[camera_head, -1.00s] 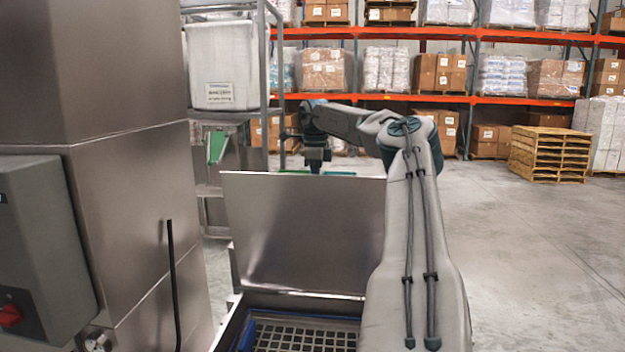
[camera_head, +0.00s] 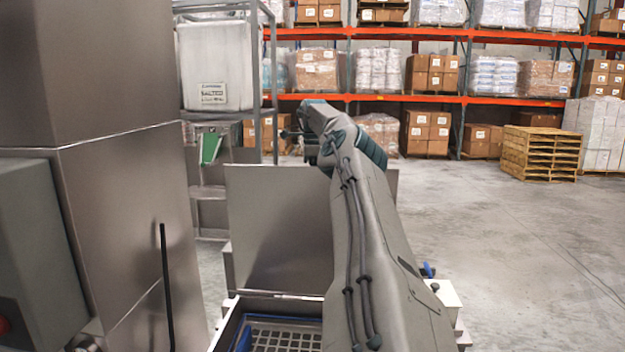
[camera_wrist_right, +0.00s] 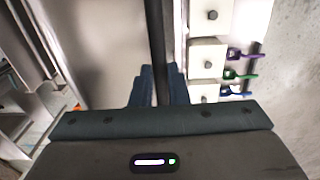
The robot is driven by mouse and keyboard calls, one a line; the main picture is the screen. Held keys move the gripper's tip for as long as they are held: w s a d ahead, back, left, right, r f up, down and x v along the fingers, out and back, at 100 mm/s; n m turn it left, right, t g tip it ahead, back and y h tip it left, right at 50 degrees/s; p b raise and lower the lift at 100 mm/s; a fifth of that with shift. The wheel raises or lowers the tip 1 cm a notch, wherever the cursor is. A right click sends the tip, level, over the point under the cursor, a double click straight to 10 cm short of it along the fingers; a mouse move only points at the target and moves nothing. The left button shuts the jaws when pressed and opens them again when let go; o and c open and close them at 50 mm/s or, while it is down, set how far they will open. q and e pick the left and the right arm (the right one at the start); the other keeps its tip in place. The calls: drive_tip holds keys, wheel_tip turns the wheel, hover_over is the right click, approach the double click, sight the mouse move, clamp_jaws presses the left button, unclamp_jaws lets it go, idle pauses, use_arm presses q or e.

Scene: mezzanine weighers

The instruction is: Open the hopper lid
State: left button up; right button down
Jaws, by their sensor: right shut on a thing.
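The hopper lid (camera_head: 275,230) is a shiny steel panel standing raised, close to upright, at the back of the hopper (camera_head: 232,322) in the head view. Below it the hopper's opening shows a pale grate (camera_head: 285,341) with a blue edge inside. My right arm reaches over the lid's right part, and its wrist is by the lid's top edge; the fingertips are hidden there. In the right wrist view my right gripper (camera_wrist_right: 161,88) is shut on a dark bar (camera_wrist_right: 158,40) beside a steel panel. Where the bar joins the lid is not clear. My left gripper is out of view.
A tall steel housing (camera_head: 120,200) with a grey box and a thin black rod (camera_head: 166,285) stands close on the left. A rack with a white bin (camera_head: 215,65) is behind it. Open concrete floor (camera_head: 510,260) lies right; wooden pallets (camera_head: 541,153) stand farther back.

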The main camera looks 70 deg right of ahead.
drive_tip(key=c, duration=1.6)
unclamp_jaws()
drive_tip(key=shift+o, duration=1)
drive_tip(key=shift+s+d, duration=0.15)
